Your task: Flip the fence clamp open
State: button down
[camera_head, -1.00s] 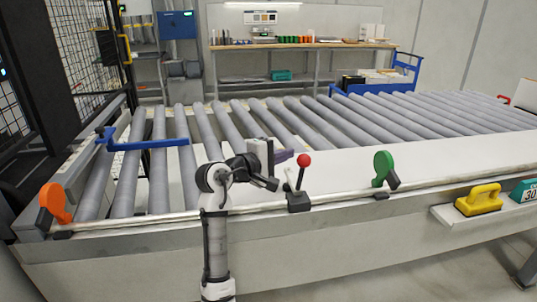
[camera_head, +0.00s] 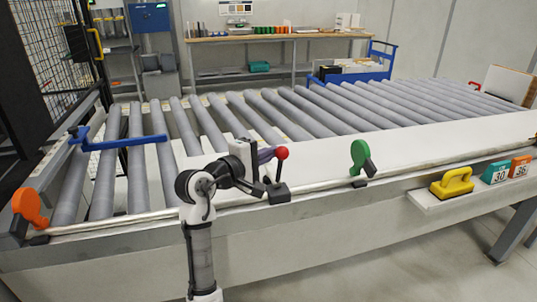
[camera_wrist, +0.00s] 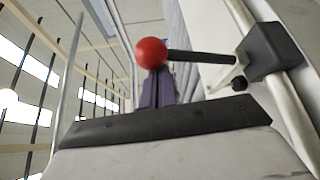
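The fence clamp (camera_head: 278,191) is a dark block on the rail along the table's front edge. Its lever stands nearly upright, leaning slightly right, with a red ball knob (camera_head: 282,153) on top. My gripper (camera_head: 269,153) has purple fingers and lies level at knob height, just left of the knob. In the wrist view the knob (camera_wrist: 151,53) covers the fingertips (camera_wrist: 158,82), and the lever runs right to the dark clamp block (camera_wrist: 274,50). The visible fingers lie side by side with almost no gap. I cannot tell whether they touch the knob.
An orange paddle (camera_head: 29,207) stands at the rail's left end, and a green paddle (camera_head: 360,152) stands right of the clamp. A blue bar (camera_head: 125,142) lies over the left rollers. A yellow handled block (camera_head: 453,183) sits on a side shelf. The white strip behind the clamp is clear.

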jog(key=shift+s+d+f+m+b, duration=0.15)
jog(key=shift+s+d+m+b, duration=0.05)
jog(key=shift+s+m+b, duration=0.15)
jog(key=s+d+f+m+h+b, duration=0.1)
jog(key=s+f+m+h+b, duration=0.2)
jog(key=b, duration=0.9)
jog(key=s+d+f+m+t+h+b, duration=0.1)
jog(key=s+f+m+h+b, duration=0.2)
jog(key=m+b, duration=0.7)
notch_tip(320, 180, down, 3)
jog(key=shift+s+d+r+h+b, duration=0.1)
jog(key=shift+s+d+h+b, duration=0.2)
jog(key=shift+s+b, duration=0.7)
